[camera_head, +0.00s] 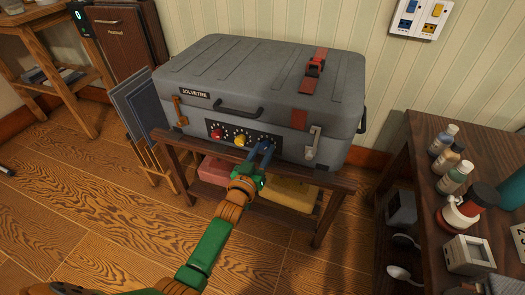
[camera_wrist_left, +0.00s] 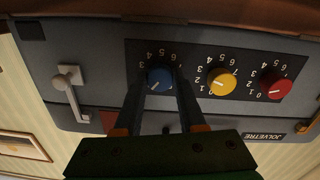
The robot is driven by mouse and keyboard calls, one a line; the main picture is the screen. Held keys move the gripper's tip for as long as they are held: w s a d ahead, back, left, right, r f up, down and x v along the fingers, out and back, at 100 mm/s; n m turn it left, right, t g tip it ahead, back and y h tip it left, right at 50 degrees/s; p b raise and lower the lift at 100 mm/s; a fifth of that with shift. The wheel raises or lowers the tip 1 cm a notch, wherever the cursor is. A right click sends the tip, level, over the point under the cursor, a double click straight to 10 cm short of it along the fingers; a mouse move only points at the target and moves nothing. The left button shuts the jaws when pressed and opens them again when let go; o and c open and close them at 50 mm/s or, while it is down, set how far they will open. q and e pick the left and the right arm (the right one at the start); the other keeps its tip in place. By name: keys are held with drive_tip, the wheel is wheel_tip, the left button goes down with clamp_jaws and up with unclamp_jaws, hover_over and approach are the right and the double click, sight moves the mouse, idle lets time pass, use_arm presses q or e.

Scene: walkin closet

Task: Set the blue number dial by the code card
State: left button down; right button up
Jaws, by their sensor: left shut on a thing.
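The blue dial (camera_wrist_left: 160,76) is on a black panel on the front of a grey case, with white digits around it. My left gripper (camera_head: 262,150) is shut on this dial, with one finger on each side in the left wrist view (camera_wrist_left: 161,82). A white mark on the dial points to the lower left there; the fingers hide nearby digits. A yellow dial (camera_wrist_left: 221,81) and a red dial (camera_wrist_left: 275,84) sit beside it. A white card with a digit 2 (camera_head: 519,240) is cut off at the right edge; I cannot tell if it is the code card. My right gripper is out of view.
The grey case (camera_head: 250,75) stands shut on a low wooden bench (camera_head: 335,184). A metal latch (camera_head: 313,142) is close to the right of the dials. A dark wooden table (camera_head: 425,170) with bottles stands at right. A wall plate (camera_head: 420,18) has blue and yellow parts.

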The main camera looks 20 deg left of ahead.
use_arm(q)
drive_tip(key=c, duration=0.5)
unclamp_jaws()
drive_tip(key=s+p, duration=0.2)
drive_tip(key=s, duration=0.5)
drive_tip(key=shift+a+p, duration=0.2)
drive_tip(key=shift+p, duration=0.15)
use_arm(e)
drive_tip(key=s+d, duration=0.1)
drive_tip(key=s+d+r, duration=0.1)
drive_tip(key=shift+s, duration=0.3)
